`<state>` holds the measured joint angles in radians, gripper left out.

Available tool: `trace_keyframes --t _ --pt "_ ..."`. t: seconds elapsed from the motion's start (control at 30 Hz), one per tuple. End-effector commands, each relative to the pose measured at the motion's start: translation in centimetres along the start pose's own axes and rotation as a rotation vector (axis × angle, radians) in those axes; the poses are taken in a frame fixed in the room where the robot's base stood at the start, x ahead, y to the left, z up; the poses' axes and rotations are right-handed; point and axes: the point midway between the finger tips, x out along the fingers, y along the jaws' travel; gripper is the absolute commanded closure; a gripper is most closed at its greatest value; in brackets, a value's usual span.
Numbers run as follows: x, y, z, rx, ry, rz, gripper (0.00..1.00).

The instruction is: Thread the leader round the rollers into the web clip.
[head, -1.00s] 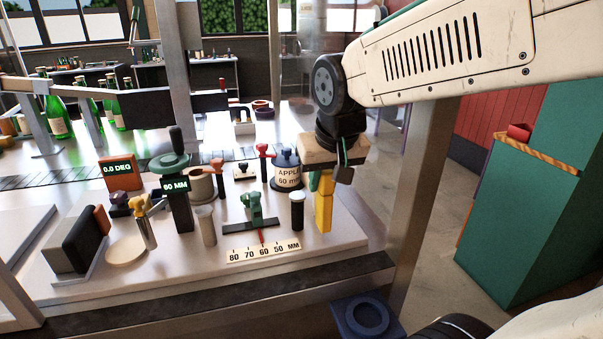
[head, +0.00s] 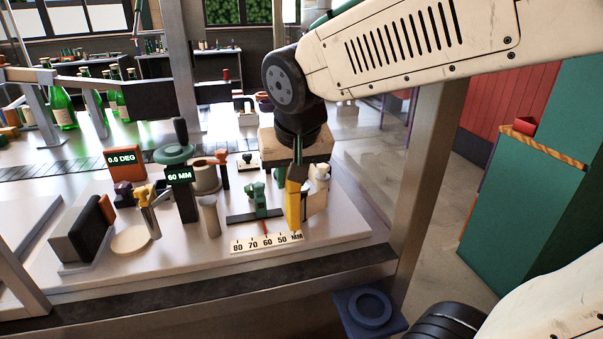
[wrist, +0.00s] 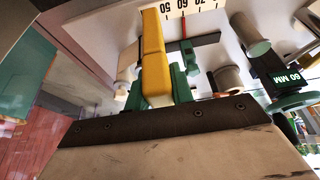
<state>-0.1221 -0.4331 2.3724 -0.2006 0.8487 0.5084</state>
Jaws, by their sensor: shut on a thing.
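My gripper (head: 298,178) is at the right end of the bench plate, above the scale's right end. It is shut on a yellow bar-like piece (head: 293,208), which points down. In the wrist view the yellow piece (wrist: 152,50) sits between the green fingers of my gripper (wrist: 158,88). I cannot tell whether the yellow piece is the leader or its tab. A grey upright roller (head: 210,217) stands left of the scale; grey rollers (wrist: 250,36) also show in the wrist view. A yellow-handled clamp-like part (head: 147,205) stands farther left; I cannot tell whether it is the web clip.
A scale strip (head: 266,242) lies at the plate's front, with a green slide (head: 256,203) behind it. A post with a 60 MM display (head: 181,190) stands left of these. A 0.0 DEG display (head: 124,163) and green bottles (head: 62,108) are farther back.

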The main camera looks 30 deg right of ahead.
Motion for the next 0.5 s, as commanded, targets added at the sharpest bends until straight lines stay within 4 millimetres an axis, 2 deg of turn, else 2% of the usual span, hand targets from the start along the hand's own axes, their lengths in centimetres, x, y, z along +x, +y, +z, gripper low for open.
trace_keyframes --t 0.5 --pt "0.0 -3.7 0.0 -0.004 0.0 0.0 1.0"
